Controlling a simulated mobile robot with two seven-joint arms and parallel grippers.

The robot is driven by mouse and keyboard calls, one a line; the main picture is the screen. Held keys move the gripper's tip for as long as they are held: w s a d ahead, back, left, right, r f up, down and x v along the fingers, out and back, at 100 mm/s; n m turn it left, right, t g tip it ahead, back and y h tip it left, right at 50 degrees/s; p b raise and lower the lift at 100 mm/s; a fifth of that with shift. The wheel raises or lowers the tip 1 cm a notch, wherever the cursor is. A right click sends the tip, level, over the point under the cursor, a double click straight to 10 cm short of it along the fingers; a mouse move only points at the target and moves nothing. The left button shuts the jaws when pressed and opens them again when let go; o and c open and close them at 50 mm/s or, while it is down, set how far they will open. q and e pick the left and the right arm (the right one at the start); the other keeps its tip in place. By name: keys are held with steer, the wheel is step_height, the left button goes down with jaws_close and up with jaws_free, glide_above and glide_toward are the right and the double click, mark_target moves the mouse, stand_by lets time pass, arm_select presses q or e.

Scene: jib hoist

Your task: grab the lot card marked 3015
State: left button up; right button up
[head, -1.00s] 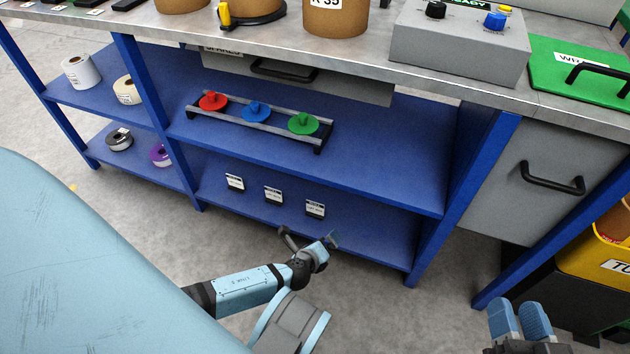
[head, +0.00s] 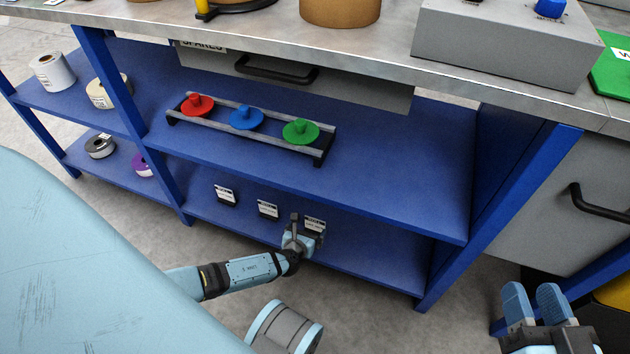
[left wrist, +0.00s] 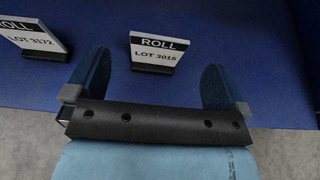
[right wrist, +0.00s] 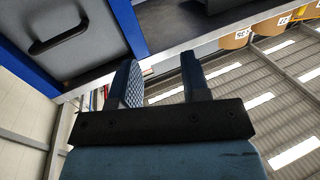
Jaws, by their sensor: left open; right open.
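The lot card marked 3015 (left wrist: 154,50) is a white card with a black ROLL header in a dark stand, upright on the blue lower shelf. In the left wrist view it stands ahead of my open left gripper (left wrist: 155,85), roughly centred between the two fingers and not touched. In the head view the card (head: 314,224) is the rightmost of three, and my left gripper (head: 298,228) is right in front of it, hiding part of it. My right gripper (head: 537,300) is open and empty at the lower right, away from the shelf; it also shows in the right wrist view (right wrist: 158,75).
The lot card 3172 (left wrist: 33,37) stands left of card 3015, and another card (head: 225,194) is further left. Above is the upper shelf (head: 400,190) with a rack of red, blue and green knobs (head: 246,118). A blue post (head: 500,200) stands to the right.

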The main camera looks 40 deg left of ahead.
mark_target(315, 220)
arm_select(q)
steer(key=shift+x, duration=0.85)
steer(key=shift+w+f+b, duration=0.3)
steer(key=shift+w+b, duration=0.15)
steer(key=shift+b, duration=0.15)
steer(key=b+x, duration=0.2)
steer(key=x, duration=0.2)
steer(key=shift+w+a, duration=0.1)
steer(key=shift+r, duration=0.1)
steer(key=shift+c, duration=1.3)
steer(key=c, duration=0.7)
steer(key=shift+c, duration=0.7)
arm_select(e)
steer(key=w+n, duration=0.1)
steer(key=d+n+t, duration=0.1)
steer(key=shift+w+r+n+y, duration=0.15)
steer(key=shift+w+n+y, duration=0.15)
steer(key=shift+w+n, duration=0.1)
arm_select(q)
steer(key=shift+r, duration=0.1)
